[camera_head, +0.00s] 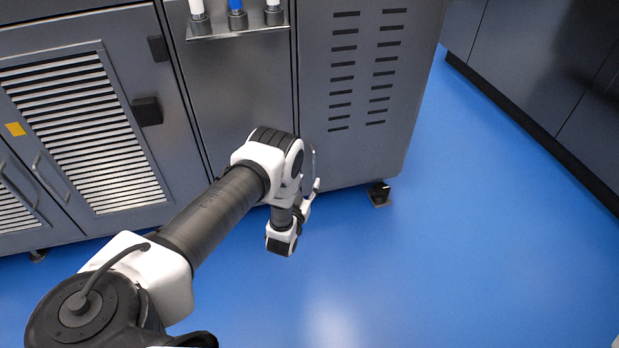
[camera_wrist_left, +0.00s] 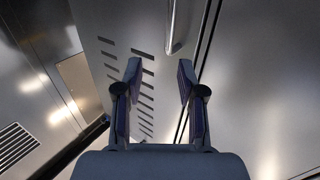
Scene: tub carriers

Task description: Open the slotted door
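The slotted door (camera_head: 358,110) is a dark grey panel with two columns of short slots, at the right of the machine. It looks shut, flush with its neighbour along the seam. In the left wrist view the door (camera_wrist_left: 110,25) shows its slots and a metal bar handle (camera_wrist_left: 170,28). In the head view the handle (camera_head: 312,158) is partly hidden by my wrist. My left gripper (camera_wrist_left: 159,73) is open, its fingers apart with nothing between them. The handle's end shows ahead, between the fingertip lines; I see no contact. My right gripper is not in view.
A louvred door (camera_head: 85,130) with a dark latch block (camera_head: 147,111) is at the left. A small shelf (camera_head: 238,31) with capped tubes is above my arm. Blue floor (camera_head: 480,220) is free at the right, before dark cabinets (camera_head: 540,70).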

